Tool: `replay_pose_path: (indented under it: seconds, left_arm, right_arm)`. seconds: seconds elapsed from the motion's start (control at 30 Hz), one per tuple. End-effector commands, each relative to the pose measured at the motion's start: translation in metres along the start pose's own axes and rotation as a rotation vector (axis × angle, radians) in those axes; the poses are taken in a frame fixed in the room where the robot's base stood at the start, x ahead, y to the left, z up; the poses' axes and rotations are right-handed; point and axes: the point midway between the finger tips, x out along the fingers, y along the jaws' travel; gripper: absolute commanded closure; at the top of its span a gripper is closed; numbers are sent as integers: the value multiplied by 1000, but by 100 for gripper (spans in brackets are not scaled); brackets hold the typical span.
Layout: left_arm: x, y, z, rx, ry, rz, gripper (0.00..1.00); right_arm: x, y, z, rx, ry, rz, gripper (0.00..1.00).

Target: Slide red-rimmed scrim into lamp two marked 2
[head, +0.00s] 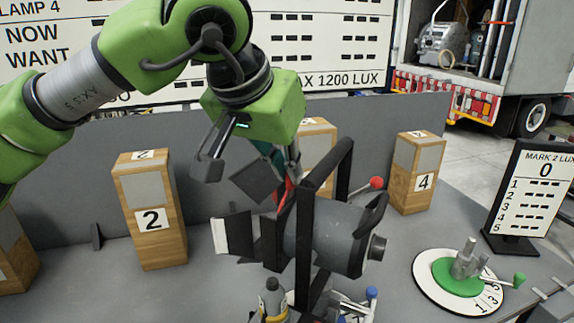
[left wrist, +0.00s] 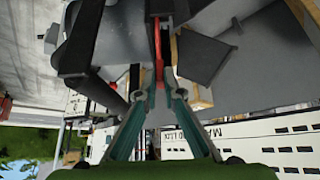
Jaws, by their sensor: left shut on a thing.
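A dark grey lamp (head: 330,238) stands in a black yoke at the middle of the table, its front to the left with black flaps (head: 233,236) spread open. No number shows on the lamp itself. My left gripper (head: 283,172) comes down from above at the lamp's front. It is shut on the red-rimmed scrim (head: 281,192), seen nearly edge-on. In the left wrist view the scrim's red edge (left wrist: 158,55) runs straight out from between the fingertips (left wrist: 157,92), beside the lamp front. The yoke hides part of the scrim, so how deep it sits cannot be told. My right gripper is not in view.
A wooden block marked 2 (head: 151,210) stands left of the lamp, and one marked 4 (head: 414,172) behind it to the right. A round numbered dial (head: 466,282) and a lux sign (head: 533,195) are at right. A grey panel (head: 80,165) closes off the back.

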Motion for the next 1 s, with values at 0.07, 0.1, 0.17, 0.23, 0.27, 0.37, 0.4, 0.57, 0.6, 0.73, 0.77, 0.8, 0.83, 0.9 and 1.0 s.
replay_pose_path:
  seconds: [0.07, 0.1, 0.17, 0.23, 0.27, 0.37, 0.4, 0.57, 0.6, 0.73, 0.77, 0.8, 0.83, 0.9, 1.0]
  left_arm:
    - [4, 0, 2, 0, 0, 0, 100]
    - [5, 0, 3, 0, 0, 0, 100]
    - [7, 0, 4, 0, 0, 0, 100]
    - [9, 0, 6, 0, 0, 0, 100]
    - [10, 0, 6, 0, 0, 0, 100]
    - [12, 0, 8, 0, 0, 0, 100]
    - [11, 0, 7, 0, 0, 0, 82]
    - [11, 0, 7, 0, 0, 0, 73]
    - [11, 0, 7, 0, 0, 0, 73]
    - [11, 0, 7, 0, 0, 0, 65]
    - [11, 0, 7, 0, 0, 0, 62]
    - [11, 0, 7, 0, 0, 0, 62]
    - [11, 0, 7, 0, 0, 0, 62]
    - [11, 0, 7, 0, 0, 0, 62]
    - [11, 0, 7, 0, 0, 0, 62]
  right_arm:
    - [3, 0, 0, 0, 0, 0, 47]
    - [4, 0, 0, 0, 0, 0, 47]
    - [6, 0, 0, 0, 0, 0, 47]
    - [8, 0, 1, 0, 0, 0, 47]
    - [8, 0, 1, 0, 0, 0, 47]
    - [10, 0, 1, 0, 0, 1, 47]
    - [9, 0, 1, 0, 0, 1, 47]
    - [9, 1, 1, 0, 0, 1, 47]
    - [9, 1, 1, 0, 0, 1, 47]
    - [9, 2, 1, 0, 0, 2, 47]
    - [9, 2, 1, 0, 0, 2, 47]
    - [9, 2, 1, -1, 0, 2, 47]
    - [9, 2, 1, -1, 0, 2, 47]
    - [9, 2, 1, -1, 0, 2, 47]
    - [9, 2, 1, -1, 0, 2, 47]
